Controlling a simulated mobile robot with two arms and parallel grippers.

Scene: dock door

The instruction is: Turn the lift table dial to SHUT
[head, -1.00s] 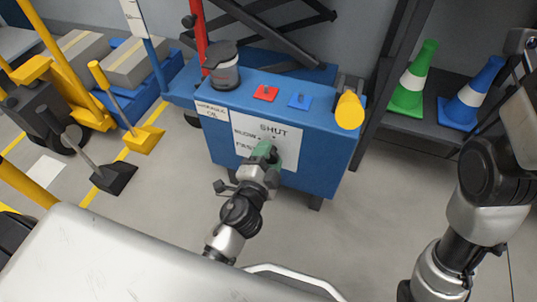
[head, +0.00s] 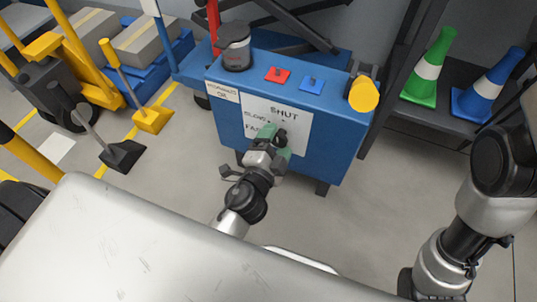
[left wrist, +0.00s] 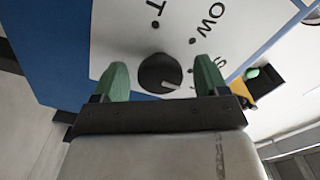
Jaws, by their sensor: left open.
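The blue lift table (head: 335,150) bears a white panel (head: 296,138) marked SHUT, SLOW and FAST. Its round black dial (left wrist: 158,72) shows in the left wrist view, with its white pointer mark towards the right, on the side of the FAST lettering. My left gripper (head: 275,139) is open at the panel. Its green fingers stand on either side of the dial in the left wrist view (left wrist: 161,65), with visible gaps. My right arm shows at the right edge, but its gripper is out of view.
On the table top are a dark canister (head: 235,48), a red switch (head: 277,75), a blue switch (head: 311,84) and a yellow-ended cylinder (head: 363,94). Green (head: 429,70) and blue (head: 486,88) cones stand on a shelf at right. The floor right of the table is clear.

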